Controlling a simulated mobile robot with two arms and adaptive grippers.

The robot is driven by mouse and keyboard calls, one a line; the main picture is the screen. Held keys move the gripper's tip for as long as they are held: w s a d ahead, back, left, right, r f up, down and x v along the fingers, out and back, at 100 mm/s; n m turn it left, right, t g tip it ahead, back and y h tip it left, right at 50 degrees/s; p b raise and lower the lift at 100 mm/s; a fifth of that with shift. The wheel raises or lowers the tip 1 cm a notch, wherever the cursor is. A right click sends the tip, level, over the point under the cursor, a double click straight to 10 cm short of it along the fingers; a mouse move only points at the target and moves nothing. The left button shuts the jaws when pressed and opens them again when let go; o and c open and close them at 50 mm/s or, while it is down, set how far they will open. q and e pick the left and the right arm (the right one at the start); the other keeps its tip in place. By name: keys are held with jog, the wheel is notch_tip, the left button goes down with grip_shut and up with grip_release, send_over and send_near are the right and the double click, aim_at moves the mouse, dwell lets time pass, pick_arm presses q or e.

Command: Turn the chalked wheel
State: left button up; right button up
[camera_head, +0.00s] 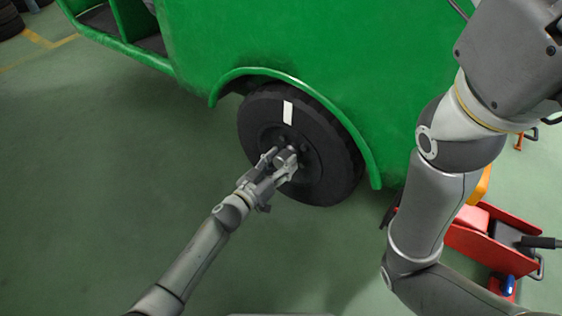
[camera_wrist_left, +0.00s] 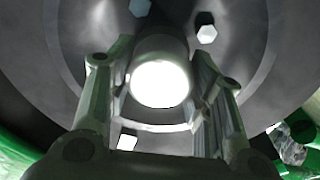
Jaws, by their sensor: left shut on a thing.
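The black wheel (camera_head: 326,150) sits under the green wheel arch of the vehicle. A white chalk mark (camera_head: 288,112) shows on the tyre's upper part, slightly left of the top. My left gripper (camera_head: 283,160) is at the wheel's hub, in front of it. In the left wrist view its two fingers stand on either side of a round, bright-ended hub piece (camera_wrist_left: 160,84), shut on it. Lug nuts (camera_wrist_left: 206,34) show around the hub in that view. My right arm crosses the right side of the head view, and its gripper is out of frame.
The green vehicle body (camera_head: 300,40) fills the top. A red jack (camera_head: 490,240) stands on the floor at the right, partly behind my right arm. The green floor (camera_head: 90,170) at the left is clear. Dark tyres (camera_head: 10,20) lie at the far top left.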

pick_arm(q)
jog(key=c, duration=0.5)
jog(key=shift+r+p, duration=0.1)
jog(key=shift+p, duration=0.3)
